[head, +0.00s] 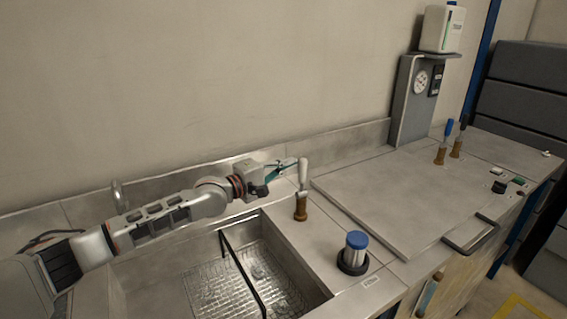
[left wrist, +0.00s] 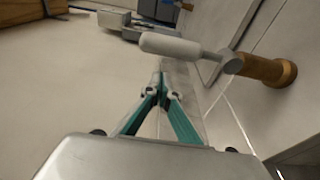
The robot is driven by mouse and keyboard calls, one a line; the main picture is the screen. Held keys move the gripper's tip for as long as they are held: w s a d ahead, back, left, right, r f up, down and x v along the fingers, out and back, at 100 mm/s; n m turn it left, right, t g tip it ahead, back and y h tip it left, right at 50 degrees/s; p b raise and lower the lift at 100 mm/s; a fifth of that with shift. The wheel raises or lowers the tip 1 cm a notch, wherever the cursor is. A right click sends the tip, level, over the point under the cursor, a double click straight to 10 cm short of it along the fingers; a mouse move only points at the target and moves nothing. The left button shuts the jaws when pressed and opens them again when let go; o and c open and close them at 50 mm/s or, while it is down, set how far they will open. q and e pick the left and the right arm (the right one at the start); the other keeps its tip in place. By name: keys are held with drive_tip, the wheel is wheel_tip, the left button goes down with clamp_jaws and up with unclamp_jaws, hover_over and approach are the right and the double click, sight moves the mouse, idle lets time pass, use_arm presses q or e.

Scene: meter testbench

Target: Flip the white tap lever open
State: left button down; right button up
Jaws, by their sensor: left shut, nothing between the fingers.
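The white tap lever (head: 303,172) stands upright on a brass tap body (head: 300,208) on the bench beside the sink. In the left wrist view the white lever (left wrist: 172,46) lies across the picture just beyond the fingertips, with the brass body (left wrist: 265,70) at the right. My left gripper (head: 296,162) is shut and empty, its fingertips close to the left side of the lever near its upper part. I cannot tell whether they touch it. The left wrist view shows the teal fingers (left wrist: 161,90) together at the tips. My right gripper is not in view.
A sink (head: 225,275) with a wire grid and a black bar lies below my left arm. A blue-capped cylinder (head: 355,250) stands in front of the tap. Taps with a blue lever (head: 448,128) and a black lever (head: 462,125) stand farther right, near a grey gauge column (head: 412,115).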

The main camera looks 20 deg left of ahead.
sight(302, 178)
use_arm(q)
drive_tip(key=shift+s+d+p, duration=0.8)
drive_tip(key=shift+s+p, duration=0.05)
drive_tip(key=shift+s, duration=0.3)
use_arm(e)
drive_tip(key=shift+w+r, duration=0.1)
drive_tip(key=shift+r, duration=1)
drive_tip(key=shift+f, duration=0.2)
